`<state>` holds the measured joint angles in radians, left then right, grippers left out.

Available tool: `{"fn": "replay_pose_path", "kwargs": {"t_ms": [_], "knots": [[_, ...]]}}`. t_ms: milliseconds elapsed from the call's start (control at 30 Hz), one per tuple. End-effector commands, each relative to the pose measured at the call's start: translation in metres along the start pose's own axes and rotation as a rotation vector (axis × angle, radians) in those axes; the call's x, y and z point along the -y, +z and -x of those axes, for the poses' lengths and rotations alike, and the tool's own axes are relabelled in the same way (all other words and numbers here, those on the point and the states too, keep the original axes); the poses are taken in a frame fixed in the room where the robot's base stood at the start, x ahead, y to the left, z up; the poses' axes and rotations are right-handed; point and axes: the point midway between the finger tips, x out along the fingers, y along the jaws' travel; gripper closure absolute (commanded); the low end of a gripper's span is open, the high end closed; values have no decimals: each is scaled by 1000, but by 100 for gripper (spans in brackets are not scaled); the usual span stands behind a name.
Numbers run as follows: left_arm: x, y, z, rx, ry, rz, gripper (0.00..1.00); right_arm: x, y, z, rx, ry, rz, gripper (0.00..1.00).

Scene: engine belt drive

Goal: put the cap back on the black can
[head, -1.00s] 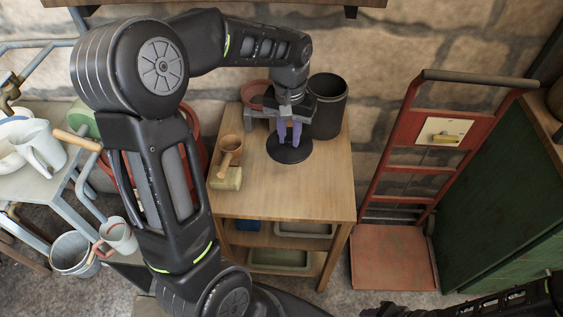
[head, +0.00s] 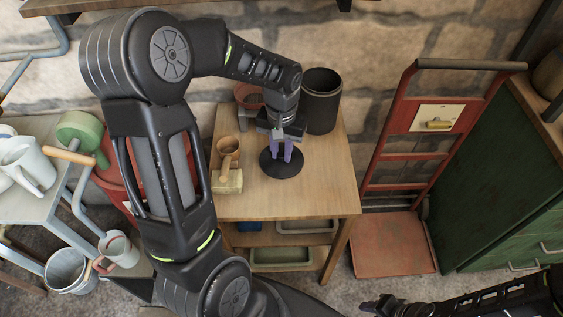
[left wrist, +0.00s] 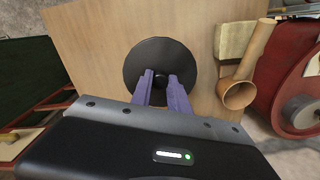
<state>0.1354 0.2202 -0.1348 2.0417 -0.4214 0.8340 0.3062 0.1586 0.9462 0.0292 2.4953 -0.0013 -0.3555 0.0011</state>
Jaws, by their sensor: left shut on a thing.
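The cap, a flat black disc (head: 282,168) with a small knob, is at the middle of the wooden table's top. It also shows in the left wrist view (left wrist: 154,52). My left gripper (head: 281,157) points down over it, with its purple fingers shut on the knob. I cannot tell whether the disc touches the table. The black can (head: 320,108) stands upright at the table's back right, behind the cap, with its top open. My right gripper (head: 376,304) is at the bottom edge, small and dark, so its jaws are unclear.
The table top (head: 320,180) is clear in front and to the right. A red hand truck (head: 392,240) stands to the right, beside a green cabinet (head: 500,180).

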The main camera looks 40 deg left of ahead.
Motion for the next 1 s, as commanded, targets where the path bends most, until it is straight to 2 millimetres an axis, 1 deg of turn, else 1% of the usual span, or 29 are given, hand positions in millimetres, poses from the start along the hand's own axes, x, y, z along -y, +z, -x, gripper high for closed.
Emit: {"fn": "replay_pose_path", "kwargs": {"t_ms": [33,100,367,433,600,700,1000], "knots": [[0,0,-6,2,-1,0,100,0,0,1,0,0,0,64],[0,0,-10,0,-1,0,100,0,0,1,0,0,0,64],[0,-1,-10,-1,-1,0,100,0,0,0,0,0,0,64],[0,0,-14,1,-1,0,100,0,0,1,0,0,0,64],[0,0,-36,4,-2,1,100,1,0,2,0,0,0,64],[0,0,-46,2,-1,1,100,1,0,3,0,0,0,64],[0,0,-48,-1,0,1,100,1,0,2,0,0,0,64]]}}
